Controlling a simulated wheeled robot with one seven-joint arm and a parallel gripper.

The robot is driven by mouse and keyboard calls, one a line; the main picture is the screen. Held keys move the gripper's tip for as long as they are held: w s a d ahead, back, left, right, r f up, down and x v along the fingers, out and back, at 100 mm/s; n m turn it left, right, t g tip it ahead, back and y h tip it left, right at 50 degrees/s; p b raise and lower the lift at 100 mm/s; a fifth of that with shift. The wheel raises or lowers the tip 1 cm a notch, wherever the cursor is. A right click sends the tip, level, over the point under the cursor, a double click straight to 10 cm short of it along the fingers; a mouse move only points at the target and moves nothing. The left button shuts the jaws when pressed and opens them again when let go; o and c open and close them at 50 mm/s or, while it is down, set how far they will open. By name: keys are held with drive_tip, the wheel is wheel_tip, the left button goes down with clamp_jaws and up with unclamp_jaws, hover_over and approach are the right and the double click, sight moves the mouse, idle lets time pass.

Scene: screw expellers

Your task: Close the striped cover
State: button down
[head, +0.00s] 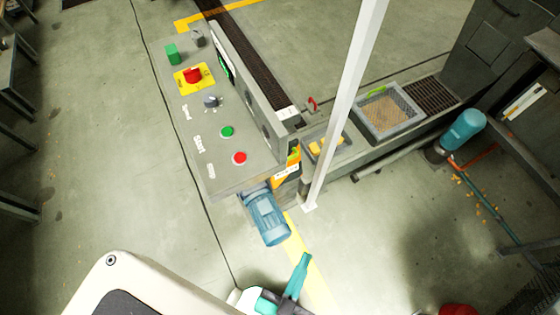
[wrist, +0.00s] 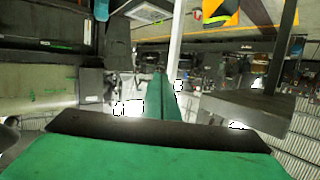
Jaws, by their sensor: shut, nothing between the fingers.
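An orange and black piece (head: 287,174), which looks like the striped cover, is below the right end of the grey control panel. It is small and partly hidden by the panel, so I cannot tell how far open it stands. In the wrist view an orange and black patch (wrist: 218,10) shows at the top edge, cut off by the frame. My gripper (head: 301,262) is at the bottom of the head view, below and apart from the orange piece. In the wrist view its green fingers (wrist: 163,95) are together with nothing between them.
The grey control panel (head: 215,130) has a red emergency stop (head: 194,76) and buttons. A blue motor (head: 265,215) hangs below it, close to my gripper. A white post (head: 345,100) stands right of the panel. A mesh tray (head: 387,111) is farther right. Floor at left is open.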

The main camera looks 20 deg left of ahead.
drive_tip(key=w+a+f+m+g+y, duration=0.2)
drive_tip(key=w+f+m+g, duration=0.3)
drive_tip(key=w+f, duration=0.95)
drive_tip(key=w+a+r+m+g+y, duration=0.2)
drive_tip(key=w+a+g+y, duration=0.3)
drive_tip(key=w, duration=0.9)
drive_tip(key=a+r+x, duration=0.2)
drive_tip(key=x, duration=1.2)
drive_tip(key=shift+w+a+t+y, duration=0.2)
drive_tip(key=shift+w+t+y, duration=0.1)
drive_tip(key=shift+w+t, duration=0.1)
drive_tip(key=shift+w+f, duration=0.1)
